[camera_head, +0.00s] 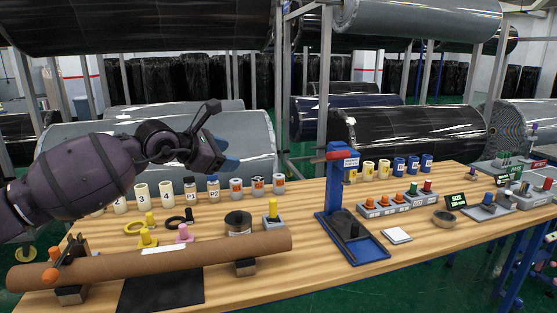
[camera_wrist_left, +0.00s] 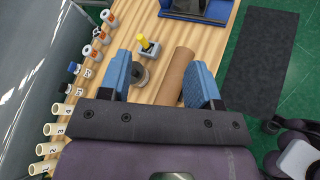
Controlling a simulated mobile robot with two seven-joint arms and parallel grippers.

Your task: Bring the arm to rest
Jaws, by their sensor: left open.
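My left arm comes in from the left in the head view, raised above the workbench (camera_head: 420,222). Its gripper (camera_head: 229,154) is at the arm's end, above the back part of the bench. In the left wrist view the two blue fingers of this gripper (camera_wrist_left: 160,75) stand wide apart with nothing held between them. A brown cardboard roll (camera_head: 160,258) lies below on supports at the bench's front left; its end also shows past the fingers in the left wrist view (camera_wrist_left: 176,74). My right gripper is in neither view.
Numbered white cylinders (camera_head: 141,193) and labelled bottles stand in a row under the arm. A blue press-like stand (camera_head: 338,190) with a red handle rises mid-bench. Yellow and blue cups (camera_head: 383,168) and button boxes (camera_head: 380,208) fill the right. Large wrapped rolls (camera_head: 410,133) hang behind.

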